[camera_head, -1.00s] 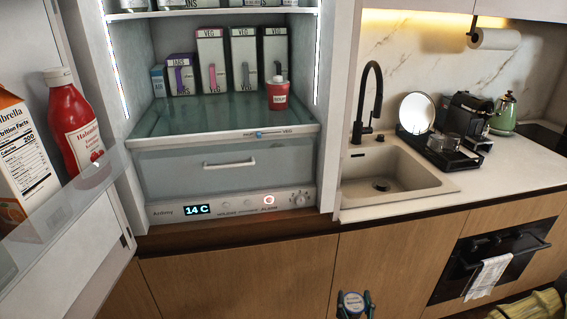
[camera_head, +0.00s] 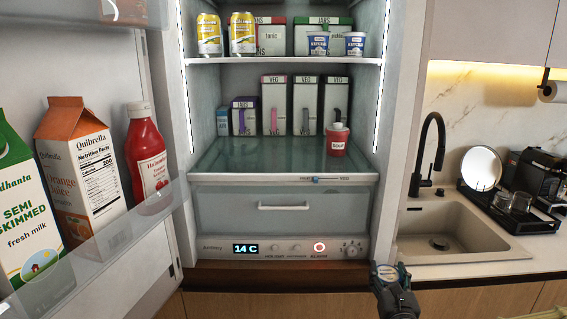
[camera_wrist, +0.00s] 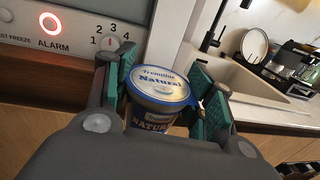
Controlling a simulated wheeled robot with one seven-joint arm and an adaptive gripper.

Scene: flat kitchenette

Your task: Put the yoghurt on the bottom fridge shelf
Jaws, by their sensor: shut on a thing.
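My gripper (camera_wrist: 158,88) is shut on a yoghurt cup (camera_wrist: 158,115) with a blue and white "Natural" lid; green pads press it from both sides in the wrist view. In the head view my gripper (camera_head: 388,275) is low, in front of the right end of the fridge base, outside the fridge. The fridge is open. Its bottom glass shelf (camera_head: 270,160) lies above the drawer and bears several veg boxes (camera_head: 273,104) at the back and a red soup cup (camera_head: 338,140) at front right. Its front left and middle are bare.
The open fridge door (camera_head: 90,250) on the left holds milk, juice and a red bottle. The upper shelf (camera_head: 290,61) bears cans, boxes and two more yoghurt cups (camera_head: 354,44). The drawer (camera_head: 283,208) is shut. The sink (camera_head: 450,240) and counter are at right.

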